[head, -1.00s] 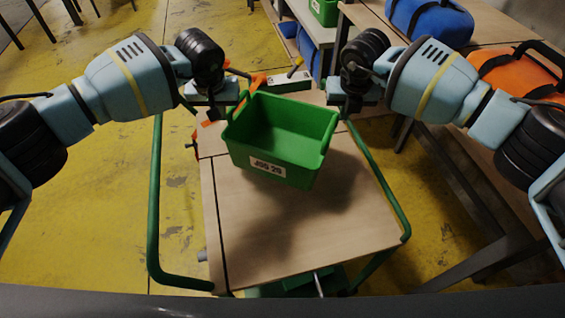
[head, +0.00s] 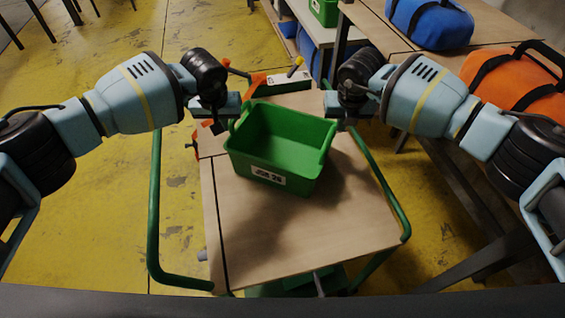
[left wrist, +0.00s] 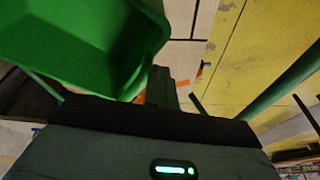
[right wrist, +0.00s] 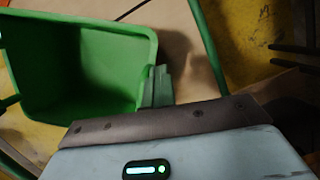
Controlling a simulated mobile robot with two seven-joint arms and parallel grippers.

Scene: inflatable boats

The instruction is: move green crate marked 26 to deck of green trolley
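The green crate (head: 283,150), with a white label reading JOB 26 (head: 268,175), is upright and looks empty. It is over the wooden deck (head: 260,235) of the green trolley (head: 154,220); whether its base touches the deck I cannot tell. My left gripper (head: 231,122) is shut on the crate's left side at the rim. My right gripper (head: 336,122) is shut on its right side at the rim. The crate also fills the upper left of the left wrist view (left wrist: 85,40) and of the right wrist view (right wrist: 80,60). The fingertips are partly hidden.
Orange parts (head: 258,82) are at the trolley's far end. A bench at right holds a blue bag (head: 430,22) and an orange bag (head: 520,80). Another green crate (head: 324,10) stands on a far shelf. The near deck is clear.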

